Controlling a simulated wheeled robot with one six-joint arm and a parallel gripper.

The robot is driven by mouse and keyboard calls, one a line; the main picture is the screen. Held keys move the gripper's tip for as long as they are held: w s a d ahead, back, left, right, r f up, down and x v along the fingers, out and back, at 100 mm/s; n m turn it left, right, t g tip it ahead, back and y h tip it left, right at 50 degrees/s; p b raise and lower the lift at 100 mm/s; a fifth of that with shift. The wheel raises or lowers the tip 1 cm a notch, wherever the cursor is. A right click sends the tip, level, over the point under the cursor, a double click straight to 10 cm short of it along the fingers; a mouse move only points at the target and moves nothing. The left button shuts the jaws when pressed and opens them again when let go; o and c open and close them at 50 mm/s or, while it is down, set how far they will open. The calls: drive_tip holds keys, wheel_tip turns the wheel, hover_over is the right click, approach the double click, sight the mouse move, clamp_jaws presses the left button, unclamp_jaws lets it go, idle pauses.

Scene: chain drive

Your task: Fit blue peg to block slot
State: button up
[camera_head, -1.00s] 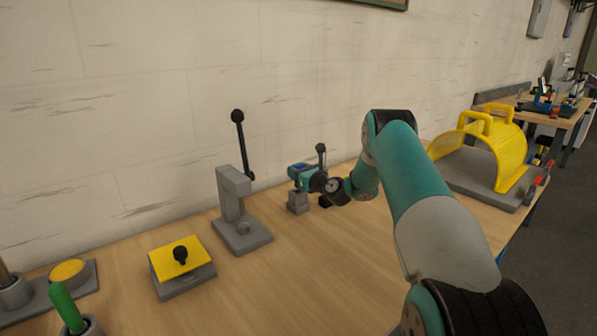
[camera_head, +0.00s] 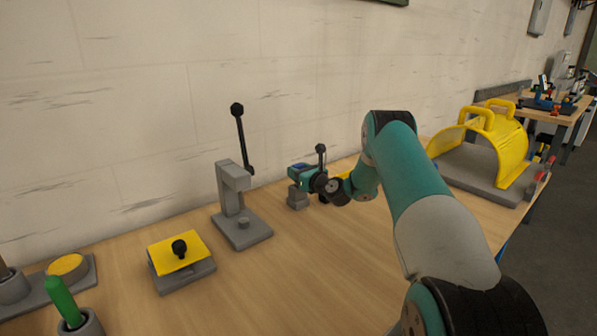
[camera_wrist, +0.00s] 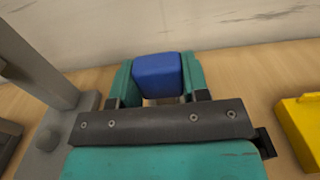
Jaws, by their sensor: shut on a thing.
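The blue peg (camera_wrist: 158,76) is held between the two teal fingers of my gripper (camera_wrist: 157,80) in the wrist view, with its blue top face showing. In the head view my gripper (camera_head: 303,174) is small and far off, with a bit of blue between its fingers. The grey block (camera_head: 297,197) stands on the table directly below my gripper. The block's slot is hidden. I cannot tell whether the peg is inside the slot or just above it.
A grey lever press (camera_head: 240,222) stands left of my gripper, and its base also shows in the wrist view (camera_wrist: 50,150). A yellow-lidded box (camera_head: 180,253), a green peg in a holder (camera_head: 62,300) and a yellow guard (camera_head: 505,150) share the table. Bare wood lies in front.

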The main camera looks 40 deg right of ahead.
drive_tip(key=shift+f+b, duration=1.1)
drive_tip(key=shift+f, duration=0.55)
drive_tip(key=o, duration=1)
drive_tip(key=shift+o, duration=0.2)
drive_tip(key=shift+s, duration=0.1)
